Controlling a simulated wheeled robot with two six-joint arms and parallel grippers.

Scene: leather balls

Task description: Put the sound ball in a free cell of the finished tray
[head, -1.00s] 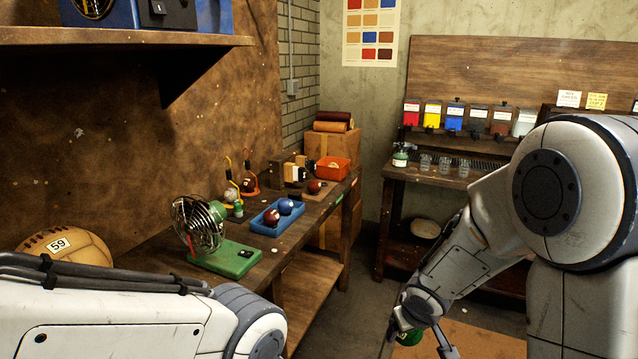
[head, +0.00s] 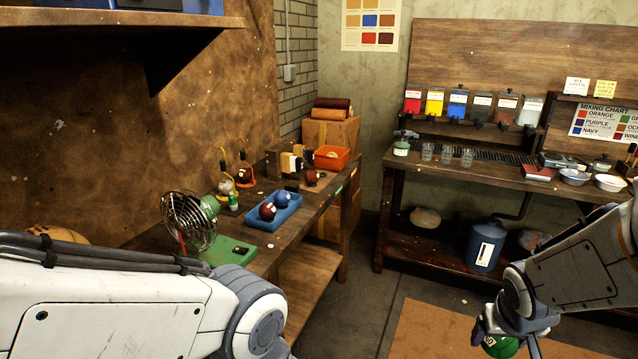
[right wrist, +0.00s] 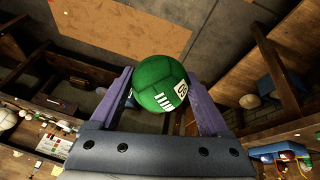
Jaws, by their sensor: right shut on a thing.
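My right gripper (head: 505,338) is at the bottom right of the head view, shut on a green ball (head: 501,348). In the right wrist view the green ball (right wrist: 160,84) sits between the two purple fingers, with a white number label and white stripes facing the camera. It is held in the air above the floor. A blue tray (head: 258,226) on the left bench holds a dark red ball (head: 267,211) and a blue ball (head: 282,198). I cannot read any marking that names this tray. My left arm crosses the lower left; its gripper is out of view.
An orange bin (head: 331,158) is farther back. The right bench (head: 455,178) carries paint dispensers, cups and bowls. Open floor lies between the benches.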

